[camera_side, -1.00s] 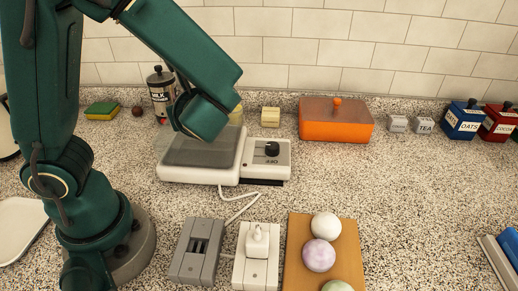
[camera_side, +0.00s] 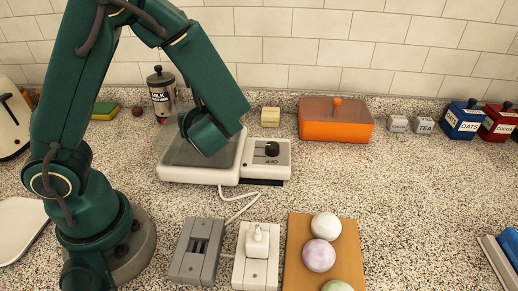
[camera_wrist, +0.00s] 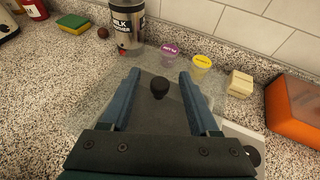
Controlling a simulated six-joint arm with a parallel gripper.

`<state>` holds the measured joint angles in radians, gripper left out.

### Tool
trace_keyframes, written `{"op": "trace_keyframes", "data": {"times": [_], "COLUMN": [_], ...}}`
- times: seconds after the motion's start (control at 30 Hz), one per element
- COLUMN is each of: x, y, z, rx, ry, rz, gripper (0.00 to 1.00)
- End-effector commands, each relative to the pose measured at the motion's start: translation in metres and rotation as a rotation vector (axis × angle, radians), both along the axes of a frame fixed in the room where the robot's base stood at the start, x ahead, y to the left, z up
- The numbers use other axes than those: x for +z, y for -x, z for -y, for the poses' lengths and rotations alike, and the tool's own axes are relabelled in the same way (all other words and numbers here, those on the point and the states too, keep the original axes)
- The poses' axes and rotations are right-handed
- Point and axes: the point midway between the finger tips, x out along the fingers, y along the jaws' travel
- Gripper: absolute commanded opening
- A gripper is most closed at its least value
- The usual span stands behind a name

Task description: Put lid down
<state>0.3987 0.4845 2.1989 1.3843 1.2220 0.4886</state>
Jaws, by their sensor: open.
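A white appliance (camera_side: 200,174) with a black dial stands on the counter left of centre. A see-through sheet, seemingly its lid (camera_side: 170,149), lies over its dark top; whether it is fully seated I cannot tell. In the wrist view the lid (camera_wrist: 88,119) spreads under and around my fingers, and a black knob (camera_wrist: 160,89) sits between them. My gripper (camera_wrist: 158,75) is open, with a finger on each side of the knob and gaps visible. In the side view my arm hides the fingers and part of the lid.
A milk frother canister (camera_side: 162,91) and the purple (camera_wrist: 169,50) and yellow (camera_wrist: 202,62) cups stand behind the appliance. A cream block (camera_side: 270,117) and orange box (camera_side: 335,125) are to the right. Sockets (camera_side: 257,265) and a wooden board (camera_side: 297,225) with balls lie in front.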

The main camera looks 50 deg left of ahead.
Motion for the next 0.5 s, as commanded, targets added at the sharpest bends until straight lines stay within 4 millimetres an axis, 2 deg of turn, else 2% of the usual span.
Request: {"op": "trace_keyframes", "data": {"times": [0.07, 0.2, 0.23, 0.5], "x": [0.0000, 0.0001, 0.0002, 0.0004], "y": [0.0000, 0.0001, 0.0001, 0.0001], "z": [0.0001, 0.0003, 0.0002, 0.0002], "rx": [0.000, 0.000, 0.000, 0.000], "ry": [0.000, 0.000, 0.000, -0.001], "rz": [0.000, 0.000, 0.000, 0.000], "gripper": [0.58, 0.04, 0.00, 0.00]}}
